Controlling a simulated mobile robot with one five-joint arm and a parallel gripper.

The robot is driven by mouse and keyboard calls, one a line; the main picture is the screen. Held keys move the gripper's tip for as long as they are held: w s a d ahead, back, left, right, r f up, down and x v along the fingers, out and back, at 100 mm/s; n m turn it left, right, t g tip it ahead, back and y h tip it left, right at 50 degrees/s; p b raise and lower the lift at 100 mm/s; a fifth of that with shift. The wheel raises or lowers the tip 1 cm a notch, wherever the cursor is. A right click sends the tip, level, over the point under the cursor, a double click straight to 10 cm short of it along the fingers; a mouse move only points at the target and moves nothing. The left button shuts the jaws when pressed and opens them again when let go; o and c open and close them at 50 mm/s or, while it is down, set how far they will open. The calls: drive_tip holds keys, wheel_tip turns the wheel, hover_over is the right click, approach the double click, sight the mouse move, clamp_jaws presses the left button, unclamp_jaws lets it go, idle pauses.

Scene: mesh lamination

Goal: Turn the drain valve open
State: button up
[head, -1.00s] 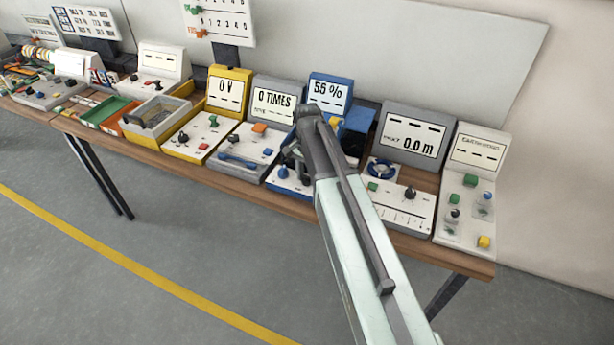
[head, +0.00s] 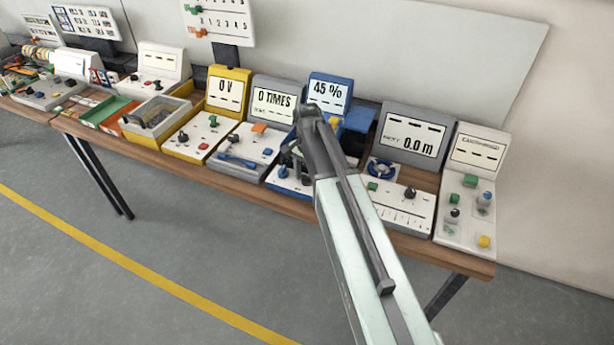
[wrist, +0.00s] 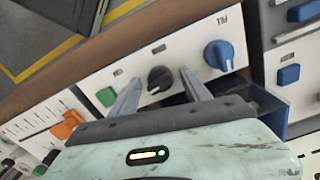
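The blue-framed unit with a screen reading 45 % (head: 328,92) stands on the bench behind my gripper. Its white panel shows in the wrist view, with a black knob (wrist: 160,79), a blue knob (wrist: 219,55) and a green button (wrist: 106,96). My gripper (wrist: 159,76) is open, with one finger on each side of the black knob and visible gaps between. In the head view my arm hides much of this panel; the blue knob (head: 283,172) shows at its left.
A grey unit reading 0 TIMES (head: 273,103) stands to the left, and a yellow unit (head: 229,89) beyond it. A grey unit reading 0.0 m (head: 412,136) stands to the right. The wooden bench edge (head: 230,185) runs along the front, with open floor before it.

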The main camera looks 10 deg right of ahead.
sight(307, 176)
wheel_tip(307, 176, up, 8)
drive_tip(key=p, duration=0.8)
drive_tip(key=shift+f, duration=0.1)
drive_tip(key=shift+f, duration=0.15)
drive_tip(key=s+f+n+b, duration=0.1)
drive_tip(key=s+n, duration=0.8)
drive_tip(key=s, duration=0.6)
drive_tip(key=shift+a+f+n+b, duration=0.2)
drive_tip(key=shift+n+b, duration=0.1)
drive_tip(key=shift+b, duration=0.1)
